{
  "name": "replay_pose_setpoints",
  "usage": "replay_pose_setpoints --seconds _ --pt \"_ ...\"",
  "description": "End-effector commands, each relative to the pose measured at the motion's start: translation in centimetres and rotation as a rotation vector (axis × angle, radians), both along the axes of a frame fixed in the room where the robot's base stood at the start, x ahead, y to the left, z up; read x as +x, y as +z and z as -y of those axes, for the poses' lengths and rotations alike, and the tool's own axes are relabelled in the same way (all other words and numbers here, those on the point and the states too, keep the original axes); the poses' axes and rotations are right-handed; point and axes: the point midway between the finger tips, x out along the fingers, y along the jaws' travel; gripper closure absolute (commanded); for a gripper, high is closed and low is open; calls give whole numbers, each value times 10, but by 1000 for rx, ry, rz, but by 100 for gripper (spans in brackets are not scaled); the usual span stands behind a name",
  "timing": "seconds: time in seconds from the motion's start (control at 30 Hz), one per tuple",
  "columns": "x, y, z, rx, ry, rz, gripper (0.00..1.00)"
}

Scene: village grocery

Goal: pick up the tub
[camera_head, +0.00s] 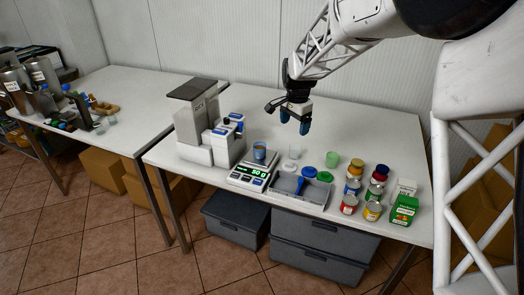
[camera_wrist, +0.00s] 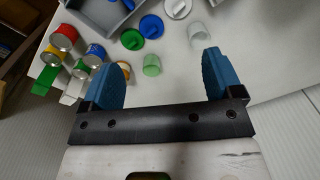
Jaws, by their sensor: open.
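My gripper (camera_head: 294,122) is open and empty, hanging above the back of the table; its two blue fingers also show in the wrist view (camera_wrist: 160,62). Several tubs are in view. A translucent green tub (camera_head: 331,159) stands on the table, lower and to the right of my gripper; in the wrist view it (camera_wrist: 152,66) appears between the fingers, farther off. A clear tub (camera_head: 295,152) stands below my gripper and shows near the right finger in the wrist view (camera_wrist: 198,31). A blue tub (camera_head: 259,152) stands on the scale. I cannot tell which tub is meant.
Green (camera_head: 309,171) and blue (camera_head: 325,176) lids lie by a grey tray (camera_head: 316,196) holding a blue thing. Several cans (camera_head: 373,211) and cartons (camera_head: 404,210) stand at right. The scale (camera_head: 249,175) and a grey machine (camera_head: 197,120) stand left. The table's back is clear.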

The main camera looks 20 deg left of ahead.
Motion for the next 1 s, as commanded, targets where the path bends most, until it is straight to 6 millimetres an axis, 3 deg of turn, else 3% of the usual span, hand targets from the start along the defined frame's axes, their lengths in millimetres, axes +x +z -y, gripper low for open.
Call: replay_pose_setpoints --seconds 0.3,0.5,0.7,1.0 --pt "26 -61 -89 -10 -65 -27 15" --pt "32 -90 -128 -15 -97 -37 15" --pt "34 -101 -144 -17 -111 -40 15" --pt "34 -102 -145 -17 -113 -40 15"
